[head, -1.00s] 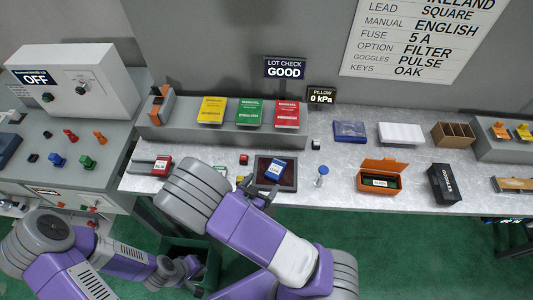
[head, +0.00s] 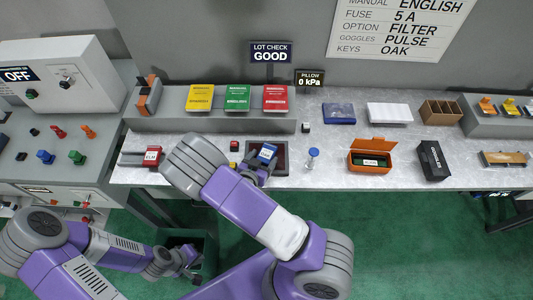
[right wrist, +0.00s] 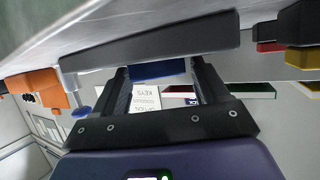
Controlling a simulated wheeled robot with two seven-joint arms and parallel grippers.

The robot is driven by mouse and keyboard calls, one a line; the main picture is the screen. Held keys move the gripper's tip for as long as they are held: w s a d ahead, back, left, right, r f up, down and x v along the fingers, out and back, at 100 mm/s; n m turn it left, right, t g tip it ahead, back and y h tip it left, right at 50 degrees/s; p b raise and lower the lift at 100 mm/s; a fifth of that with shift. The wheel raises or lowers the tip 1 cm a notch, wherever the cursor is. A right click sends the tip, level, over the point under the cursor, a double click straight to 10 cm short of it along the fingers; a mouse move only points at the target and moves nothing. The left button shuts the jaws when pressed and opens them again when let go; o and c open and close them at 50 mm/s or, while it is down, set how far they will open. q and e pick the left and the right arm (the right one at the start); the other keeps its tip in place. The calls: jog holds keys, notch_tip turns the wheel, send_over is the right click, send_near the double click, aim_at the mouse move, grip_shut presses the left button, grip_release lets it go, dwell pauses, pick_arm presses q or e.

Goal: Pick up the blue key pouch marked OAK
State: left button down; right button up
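A blue pouch (head: 267,153) with a white label lies on the dark tray (head: 282,172) in the middle of the bench. Its lettering is too small to read. My right gripper (head: 261,168) is low at the tray, right at the pouch and partly hidden by its arm. In the right wrist view its two fingers (right wrist: 160,75) are apart, with the blue pouch (right wrist: 157,71) between their tips. I see no clear grip on it. My left gripper (head: 190,268) hangs low beside the bench, small and dark, by a dark green bin.
A red item marked ELM (head: 153,153) lies left of the tray. A blue-capped bottle (head: 312,159), an open orange case (head: 371,160) and a black goggles box (head: 434,160) stand to the right. Several coloured manuals (head: 237,97) stand on a ledge behind.

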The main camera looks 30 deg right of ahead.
jog(key=c, duration=0.8)
jog(key=shift+r, duration=0.15)
